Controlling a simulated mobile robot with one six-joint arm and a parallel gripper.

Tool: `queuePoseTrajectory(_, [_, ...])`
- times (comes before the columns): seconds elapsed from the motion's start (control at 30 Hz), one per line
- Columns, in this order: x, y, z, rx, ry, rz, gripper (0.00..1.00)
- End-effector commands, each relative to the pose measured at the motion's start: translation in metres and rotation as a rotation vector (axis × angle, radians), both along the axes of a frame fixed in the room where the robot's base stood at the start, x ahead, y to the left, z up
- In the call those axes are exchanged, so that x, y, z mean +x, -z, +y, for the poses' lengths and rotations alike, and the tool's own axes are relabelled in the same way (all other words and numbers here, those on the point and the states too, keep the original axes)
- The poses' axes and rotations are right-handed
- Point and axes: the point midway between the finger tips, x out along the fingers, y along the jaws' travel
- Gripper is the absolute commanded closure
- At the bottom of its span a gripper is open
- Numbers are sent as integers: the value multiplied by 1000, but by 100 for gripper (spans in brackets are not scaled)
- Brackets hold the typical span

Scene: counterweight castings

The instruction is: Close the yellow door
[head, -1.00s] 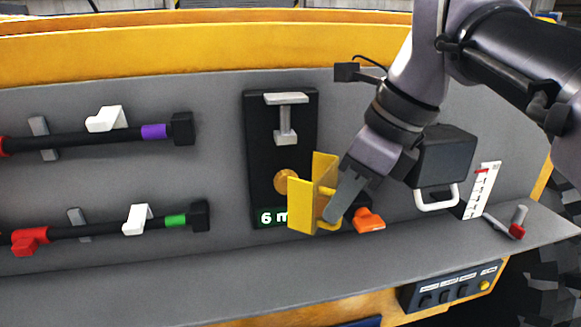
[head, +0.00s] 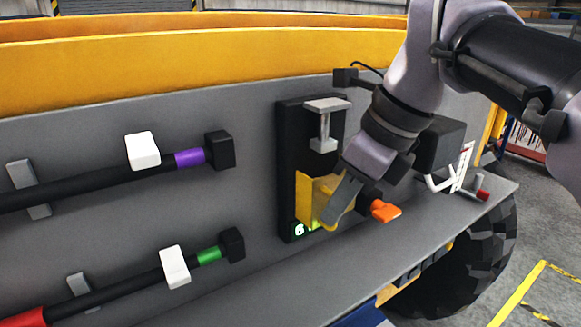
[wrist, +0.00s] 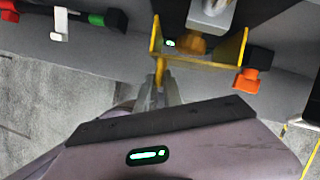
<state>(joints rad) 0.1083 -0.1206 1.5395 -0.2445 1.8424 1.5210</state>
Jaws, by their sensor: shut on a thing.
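The yellow door (head: 310,195) is a bent yellow plate with side walls at the lower part of a black panel (head: 289,150). In the wrist view the door (wrist: 241,45) stands out from the panel, with a rounded orange-yellow knob (wrist: 190,45) between its walls. My gripper (head: 333,212) is at the door's right side in the head view. In the wrist view my gripper (wrist: 161,88) is shut on the door's yellow handle (wrist: 160,70). My fingers hide part of the door in the head view. How far open the door is I cannot tell exactly.
A grey T-shaped handle (head: 325,125) is above the door. An orange lever (head: 385,211) is close on its right. A white loop handle (head: 437,183) and a gauge (head: 462,165) are farther right. Black bars with white levers (head: 142,150) run on the left. A grey ledge projects below.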

Motion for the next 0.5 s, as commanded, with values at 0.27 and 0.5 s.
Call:
queuePoseTrajectory(0.27, [4, -1, 9, -1, -3, -3, 100])
queuePoseTrajectory(0.5, [5, -2, 11, 0, -3, -5, 100])
